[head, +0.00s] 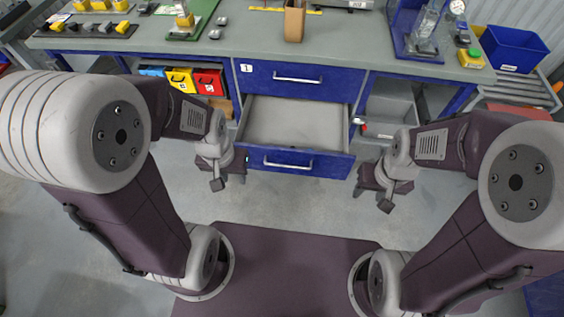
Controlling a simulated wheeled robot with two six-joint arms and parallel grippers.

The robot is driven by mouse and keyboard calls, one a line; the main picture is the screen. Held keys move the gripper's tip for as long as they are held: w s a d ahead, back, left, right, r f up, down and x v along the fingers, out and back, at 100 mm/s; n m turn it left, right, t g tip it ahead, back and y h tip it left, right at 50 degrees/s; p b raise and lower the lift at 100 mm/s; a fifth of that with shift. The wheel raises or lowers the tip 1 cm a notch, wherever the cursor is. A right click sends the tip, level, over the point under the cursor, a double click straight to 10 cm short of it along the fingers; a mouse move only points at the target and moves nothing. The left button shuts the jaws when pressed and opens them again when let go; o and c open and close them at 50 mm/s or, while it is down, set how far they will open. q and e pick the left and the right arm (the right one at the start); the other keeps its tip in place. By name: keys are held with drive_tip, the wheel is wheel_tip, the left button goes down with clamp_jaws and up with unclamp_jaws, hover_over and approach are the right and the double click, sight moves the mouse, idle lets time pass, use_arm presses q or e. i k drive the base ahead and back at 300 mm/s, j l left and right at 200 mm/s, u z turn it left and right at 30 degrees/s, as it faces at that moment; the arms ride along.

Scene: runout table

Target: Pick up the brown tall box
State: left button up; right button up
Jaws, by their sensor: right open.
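The brown tall box (294,24) stands upright on the grey worktop, near the middle of its front part, at the top of the head view. My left gripper (226,174) hangs in front of the bench, left of the open drawer, with its fingers apart and empty. My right gripper (379,190) hangs in front of the bench, right of the open drawer, open and empty. Both grippers are well apart from the box. The top edge of the view is close to the top of the box.
An open, empty drawer (294,122) juts out below the worktop (250,47). A blue stand (405,42) and a blue bin (514,48) are at the right. A green board (198,22) is left of the box, with small grey parts (215,34) near it.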

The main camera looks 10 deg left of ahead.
sight(295, 18)
drive_tip(key=i+j, duration=0.15)
drive_tip(key=i, duration=0.4)
drive_tip(key=i+j, duration=0.1)
drive_tip(key=i, duration=0.45)
drive_tip(key=i+j, duration=0.15)
drive_tip(key=i, duration=0.4)
